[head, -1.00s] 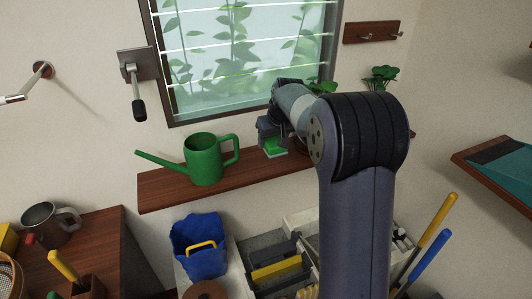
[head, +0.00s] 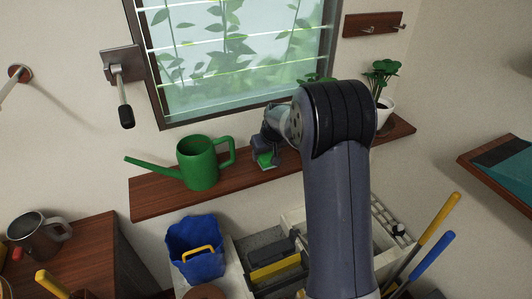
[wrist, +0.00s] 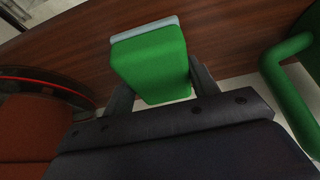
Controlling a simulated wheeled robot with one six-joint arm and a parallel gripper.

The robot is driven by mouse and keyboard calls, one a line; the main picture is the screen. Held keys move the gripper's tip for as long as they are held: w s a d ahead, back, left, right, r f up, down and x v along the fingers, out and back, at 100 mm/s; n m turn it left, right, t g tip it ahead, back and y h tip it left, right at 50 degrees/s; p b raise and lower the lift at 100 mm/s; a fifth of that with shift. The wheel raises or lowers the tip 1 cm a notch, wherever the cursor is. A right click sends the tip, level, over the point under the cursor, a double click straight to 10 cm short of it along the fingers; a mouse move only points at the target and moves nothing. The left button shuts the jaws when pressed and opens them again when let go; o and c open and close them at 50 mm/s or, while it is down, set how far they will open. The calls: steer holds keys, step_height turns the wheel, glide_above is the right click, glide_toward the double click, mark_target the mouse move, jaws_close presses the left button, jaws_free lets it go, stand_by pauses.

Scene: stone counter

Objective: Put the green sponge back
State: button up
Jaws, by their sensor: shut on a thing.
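The green sponge (wrist: 150,62) is between the two fingers of my gripper (wrist: 160,85) in the wrist view. It is a green block with a pale blue-grey layer along its far edge. My gripper is shut on it. In the head view the sponge (head: 265,159) shows as a small green patch under my gripper (head: 263,152), over the wooden shelf (head: 160,203) below the window. I cannot tell whether the sponge touches the shelf.
A green watering can (head: 201,164) stands on the shelf left of my gripper; its handle shows in the wrist view (wrist: 280,95). A potted plant (head: 384,108) stands at the shelf's right end. A crank (head: 123,85) hangs on the wall.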

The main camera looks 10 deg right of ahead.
steer(key=shift+f, duration=0.25)
steer(key=shift+f, duration=0.25)
steer(key=o, duration=1)
steer(key=shift+r, duration=0.1)
steer(key=shift+r, duration=0.25)
steer(key=b+v, duration=0.1)
steer(key=v, duration=1.1)
steer(key=shift+f, duration=0.1)
